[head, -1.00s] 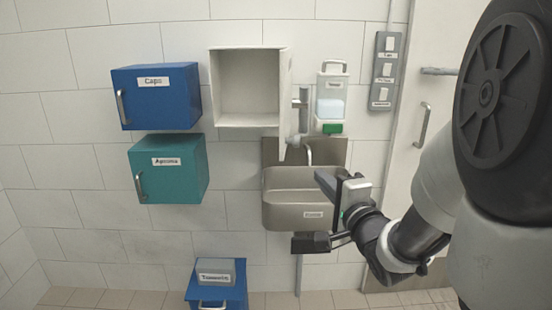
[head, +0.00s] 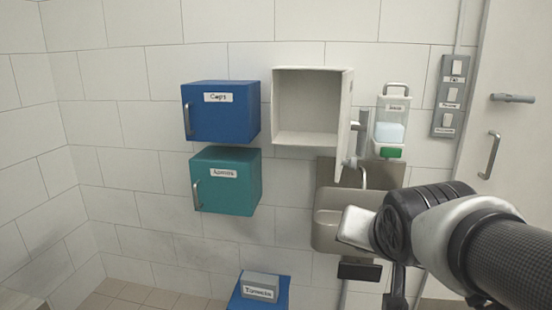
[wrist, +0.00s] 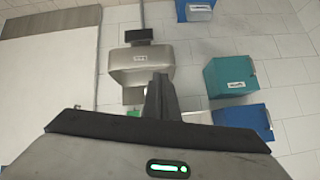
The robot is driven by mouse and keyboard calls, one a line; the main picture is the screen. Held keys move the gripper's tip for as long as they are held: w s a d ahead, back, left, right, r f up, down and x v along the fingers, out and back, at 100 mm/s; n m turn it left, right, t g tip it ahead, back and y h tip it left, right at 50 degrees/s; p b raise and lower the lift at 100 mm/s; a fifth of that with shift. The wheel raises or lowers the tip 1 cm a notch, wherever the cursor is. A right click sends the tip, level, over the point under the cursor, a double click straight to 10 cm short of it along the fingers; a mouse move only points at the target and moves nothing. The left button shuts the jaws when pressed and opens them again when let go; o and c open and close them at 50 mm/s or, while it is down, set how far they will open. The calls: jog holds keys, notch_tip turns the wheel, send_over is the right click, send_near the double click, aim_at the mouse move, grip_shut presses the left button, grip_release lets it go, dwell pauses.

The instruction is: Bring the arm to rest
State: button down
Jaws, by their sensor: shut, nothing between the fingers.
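My gripper (wrist: 160,98) shows in the wrist view with its dark fingers together and nothing between them. In the head view my arm reaches in from the lower right, and its end is in front of the steel sink (head: 328,233), covering part of it. The fingers cannot be made out clearly there. The sink also shows upside down in the wrist view (wrist: 125,62), beyond the fingers.
A blue cabinet (head: 235,115), a teal cabinet (head: 240,185) and an open white cabinet (head: 305,138) hang on the tiled wall. A dispenser (head: 391,112) and a switch panel (head: 450,98) are to the right. A grey box (head: 261,283) sits low on a blue unit.

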jog(key=s+a+f+n+g+y, duration=0.1)
jog(key=s+f+n+g, duration=0.1)
jog(key=s, duration=0.4)
jog(key=s+a+f+n+g, duration=0.1)
jog(key=s+n+g, duration=0.1)
jog(key=s, duration=0.3)
notch_tip(320, 180, up, 18)
jog(key=p, duration=1.8)
jog(key=shift+p, duration=0.3)
